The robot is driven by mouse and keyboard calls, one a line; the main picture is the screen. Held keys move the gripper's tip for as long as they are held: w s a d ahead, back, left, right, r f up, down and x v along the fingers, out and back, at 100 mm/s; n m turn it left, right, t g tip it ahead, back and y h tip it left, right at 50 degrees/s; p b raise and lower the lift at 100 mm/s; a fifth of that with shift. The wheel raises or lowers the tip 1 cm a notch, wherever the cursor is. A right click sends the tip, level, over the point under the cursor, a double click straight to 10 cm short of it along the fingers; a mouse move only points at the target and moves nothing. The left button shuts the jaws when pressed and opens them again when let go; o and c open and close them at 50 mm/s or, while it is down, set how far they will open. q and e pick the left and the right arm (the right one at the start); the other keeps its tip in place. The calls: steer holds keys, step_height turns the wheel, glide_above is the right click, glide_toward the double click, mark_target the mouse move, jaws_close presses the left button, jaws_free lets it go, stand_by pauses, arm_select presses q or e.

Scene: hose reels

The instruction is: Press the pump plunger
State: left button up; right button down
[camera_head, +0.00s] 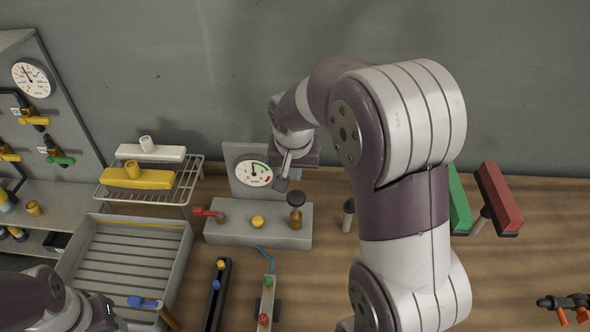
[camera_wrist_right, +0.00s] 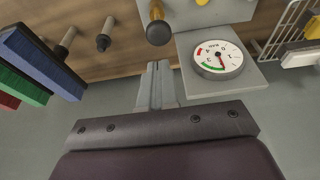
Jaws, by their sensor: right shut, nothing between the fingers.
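The pump plunger (camera_head: 296,198) is a black knob on a short amber stem, standing up at the right end of a grey pump block (camera_head: 258,234). My right gripper (camera_head: 282,184) is shut and empty, its fingertips above and slightly behind the knob, in front of the dial gauge (camera_head: 254,171). In the right wrist view the shut fingers (camera_wrist_right: 157,72) point toward the black knob (camera_wrist_right: 158,33), with a gap between them. The gauge (camera_wrist_right: 218,60) shows there to the right of the fingers. Part of my left arm shows at the lower left; its fingers are not visible.
A red-handled valve (camera_head: 209,213) and a yellow button (camera_head: 257,221) share the block. A wire rack (camera_head: 190,180) and a grey tray (camera_head: 185,240) stand left. A dark peg (camera_head: 348,214) and coloured blocks (camera_head: 499,198) stand right. A grey wall is close behind.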

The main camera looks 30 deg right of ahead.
stand_by(0.3)
step_height(320, 180, up, 4)
steer(key=p, duration=0.5)
glide_toward(296, 195)
steer(key=x, duration=0.5)
steer(key=shift+w+d+f, duration=0.15)
steer(key=shift+w+d, duration=0.05)
steer(key=shift+w, duration=0.05)
steer(key=shift+f, duration=0.6)
